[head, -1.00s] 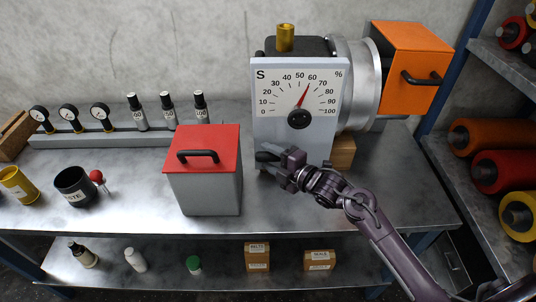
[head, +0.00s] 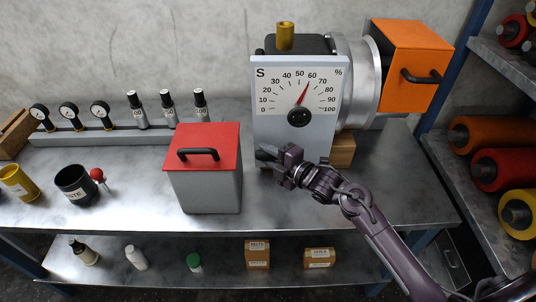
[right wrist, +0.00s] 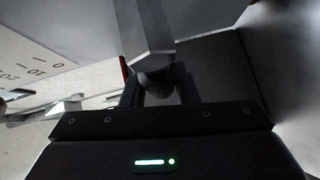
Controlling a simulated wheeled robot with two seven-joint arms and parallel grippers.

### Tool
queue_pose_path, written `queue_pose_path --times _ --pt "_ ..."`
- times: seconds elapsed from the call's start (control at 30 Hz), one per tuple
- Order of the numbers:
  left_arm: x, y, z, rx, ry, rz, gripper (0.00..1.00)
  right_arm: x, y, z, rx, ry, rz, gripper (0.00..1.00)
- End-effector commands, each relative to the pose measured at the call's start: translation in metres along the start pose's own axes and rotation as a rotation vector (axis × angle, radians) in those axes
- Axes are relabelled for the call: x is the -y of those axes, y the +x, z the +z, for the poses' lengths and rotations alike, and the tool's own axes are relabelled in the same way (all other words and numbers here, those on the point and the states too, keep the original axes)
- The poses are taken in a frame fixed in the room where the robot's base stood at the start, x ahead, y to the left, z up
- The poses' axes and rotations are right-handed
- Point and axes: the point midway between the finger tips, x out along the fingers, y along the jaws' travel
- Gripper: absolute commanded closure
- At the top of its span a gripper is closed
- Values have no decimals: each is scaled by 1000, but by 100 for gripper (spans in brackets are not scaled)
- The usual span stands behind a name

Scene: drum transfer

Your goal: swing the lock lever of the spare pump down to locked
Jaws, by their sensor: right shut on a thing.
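The spare pump (head: 297,135), a pale box marked S with a percent dial, stands at the back of the bench, its needle near 60. My right gripper (head: 268,155) is at the lower left of its front face. In the right wrist view, my right gripper (right wrist: 158,86) is shut around the dark rounded end of a flat grey bar (right wrist: 145,28), which looks like the lock lever. The bar runs away from the jaws to the top of the view. In the head view the gripper hides the lever, so its angle is unclear. My left gripper is not in view.
A grey box with a red lid (head: 203,180) stands close left of my right gripper. An orange box (head: 407,68) joins the pump's metal drum at right. Gauges and small bottles line the back left. The bench front right is clear.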

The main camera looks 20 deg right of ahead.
Motion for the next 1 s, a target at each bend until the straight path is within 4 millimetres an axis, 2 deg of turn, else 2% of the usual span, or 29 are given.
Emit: queue_pose_path --times 0.37,1.0 --pt "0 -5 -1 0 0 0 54 10 1 2 27 -104 -103 100" --pt "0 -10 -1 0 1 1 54 49 -6 22 144 -514 -511 100"
